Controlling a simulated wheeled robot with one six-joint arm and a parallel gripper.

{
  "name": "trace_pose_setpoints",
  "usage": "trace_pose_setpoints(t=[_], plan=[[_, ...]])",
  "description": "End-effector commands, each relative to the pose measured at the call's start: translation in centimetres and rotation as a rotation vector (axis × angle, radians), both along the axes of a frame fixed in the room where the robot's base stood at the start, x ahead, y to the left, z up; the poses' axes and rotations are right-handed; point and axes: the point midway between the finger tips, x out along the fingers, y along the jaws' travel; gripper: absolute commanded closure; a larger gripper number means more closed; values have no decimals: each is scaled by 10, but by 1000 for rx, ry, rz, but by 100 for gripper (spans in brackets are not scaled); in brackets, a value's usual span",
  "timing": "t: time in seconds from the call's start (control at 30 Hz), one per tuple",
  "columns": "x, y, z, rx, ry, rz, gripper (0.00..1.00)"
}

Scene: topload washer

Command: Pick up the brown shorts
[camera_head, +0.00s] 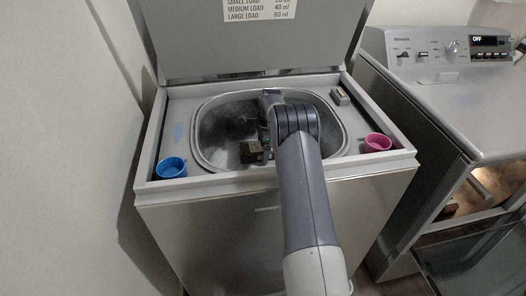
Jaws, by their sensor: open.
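The topload washer's lid is up, and its steel drum (215,135) is open. A small dark brown patch of cloth, apparently the brown shorts (249,152), shows in the drum near its front wall. My gripper (264,150) points down into the drum opening, just to the right of the brown cloth. The jaws are open. My arm's wrist covers the middle of the drum and part of the gripper, so I cannot tell whether the fingers touch the cloth.
A blue cup (171,168) stands on the washer's front left corner and a pink cup (377,142) on the right. The raised lid (255,45) rises behind the drum. A second machine (450,85) with an open front door (475,265) stands at right; a wall is close at left.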

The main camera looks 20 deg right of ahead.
Motion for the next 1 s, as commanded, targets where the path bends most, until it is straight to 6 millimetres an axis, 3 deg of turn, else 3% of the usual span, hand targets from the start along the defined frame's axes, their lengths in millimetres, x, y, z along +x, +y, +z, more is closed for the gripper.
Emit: trace_pose_setpoints(t=[0.07,0.77,1.0], plan=[[0,0,0,0,0,0,15],[0,0,0,0,1,0,73],[0,0,2,0,-1,0,73]])
